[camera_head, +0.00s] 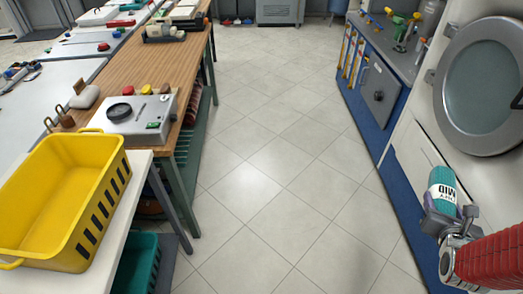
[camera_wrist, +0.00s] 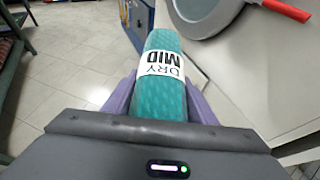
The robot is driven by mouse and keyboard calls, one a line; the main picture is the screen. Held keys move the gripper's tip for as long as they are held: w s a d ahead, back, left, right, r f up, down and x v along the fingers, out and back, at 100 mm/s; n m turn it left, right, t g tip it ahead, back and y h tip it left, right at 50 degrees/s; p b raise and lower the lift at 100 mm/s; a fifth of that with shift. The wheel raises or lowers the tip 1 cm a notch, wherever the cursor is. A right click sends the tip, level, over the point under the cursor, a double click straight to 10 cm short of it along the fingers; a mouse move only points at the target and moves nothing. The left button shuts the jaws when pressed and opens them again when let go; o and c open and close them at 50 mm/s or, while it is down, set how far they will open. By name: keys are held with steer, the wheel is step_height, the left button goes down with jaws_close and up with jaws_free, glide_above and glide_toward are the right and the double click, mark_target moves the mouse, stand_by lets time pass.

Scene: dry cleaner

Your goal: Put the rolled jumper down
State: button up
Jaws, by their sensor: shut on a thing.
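The rolled jumper is a teal knitted roll with a white paper band printed "DRY MID". In the head view the rolled jumper (camera_head: 441,196) is at the right, in front of the white machine. In the wrist view the jumper (camera_wrist: 162,75) points away from me between two purple fingers. My gripper (camera_head: 440,218) is shut on the jumper and holds it in the air above the floor. In the wrist view my gripper (camera_wrist: 160,98) hides the near end of the roll.
A yellow basket (camera_head: 62,195) stands on a white table at the left. A teal crate (camera_head: 138,262) is below it. A wooden-topped bench (camera_head: 130,70) runs back from there. A white machine with a round door (camera_head: 487,85) and a blue cabinet (camera_head: 380,85) line the right. The tiled floor (camera_head: 270,165) between is clear.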

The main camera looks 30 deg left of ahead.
steer(key=w+a+r+n+y, duration=0.2)
steer(key=a+r+n+y, duration=0.1)
steer(key=a, duration=0.6)
steer(key=shift+a+r+n+g+y, duration=0.15)
steer(key=shift+a+n+g+y, duration=0.2)
steer(key=shift+y, duration=0.25)
steer(key=shift+w, duration=0.1)
